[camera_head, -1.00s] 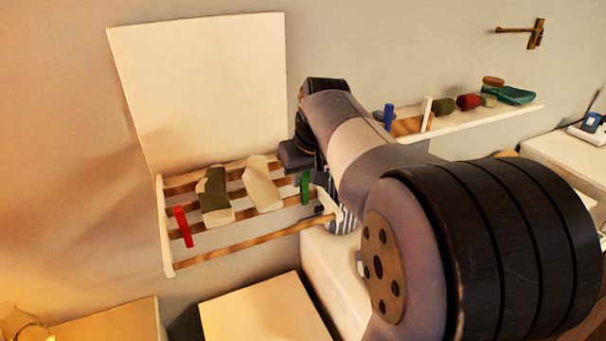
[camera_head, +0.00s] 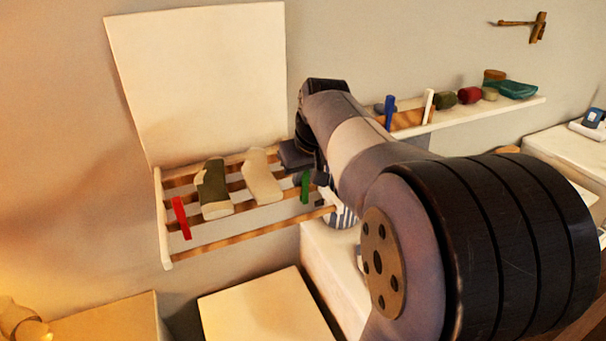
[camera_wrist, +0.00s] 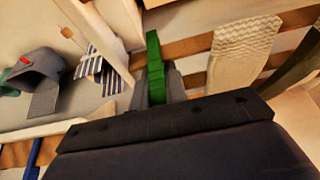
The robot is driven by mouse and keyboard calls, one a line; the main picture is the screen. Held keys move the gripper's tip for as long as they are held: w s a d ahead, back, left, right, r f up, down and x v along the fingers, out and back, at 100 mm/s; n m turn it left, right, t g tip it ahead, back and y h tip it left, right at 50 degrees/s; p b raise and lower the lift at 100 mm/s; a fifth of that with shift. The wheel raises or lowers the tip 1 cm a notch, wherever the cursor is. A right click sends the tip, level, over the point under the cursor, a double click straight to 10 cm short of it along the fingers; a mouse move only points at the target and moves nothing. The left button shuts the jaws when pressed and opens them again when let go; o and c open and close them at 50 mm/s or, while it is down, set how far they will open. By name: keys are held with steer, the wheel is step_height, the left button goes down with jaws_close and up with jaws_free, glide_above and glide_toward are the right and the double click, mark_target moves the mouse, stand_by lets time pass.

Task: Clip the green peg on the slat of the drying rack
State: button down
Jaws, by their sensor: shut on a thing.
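The green peg (camera_head: 305,187) is upright at the right part of the drying rack (camera_head: 164,215), at one of its wooden slats. In the wrist view the green peg (camera_wrist: 155,62) stands between the jaws of my gripper (camera_wrist: 158,85), which is shut on it. The peg's far end overlaps a brown slat (camera_wrist: 190,46) there; I cannot tell whether it straddles the slat. In the head view my gripper (camera_head: 300,160) is mostly hidden behind my own arm, just above the rack's right end.
A red peg (camera_head: 181,217), a dark green sock (camera_head: 214,188) and a cream sock (camera_head: 263,177) are on the rack. A striped cloth (camera_wrist: 100,68) is beside the rack's end. A shelf (camera_head: 470,110) holds a blue peg (camera_head: 389,112), a white peg (camera_head: 427,106) and rolled items.

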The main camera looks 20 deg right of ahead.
steer(key=c, duration=1.3)
jaws_free()
steer(key=shift+c, duration=0.2)
steer(key=v, duration=1)
steer(key=shift+r, duration=0.4)
steer(key=shift+s, duration=0.1)
steer(key=x, duration=1)
steer(key=shift+f, duration=0.1)
steer(key=shift+s+f, duration=0.1)
steer(key=shift+f, duration=0.25)
steer(key=shift+r, duration=0.35)
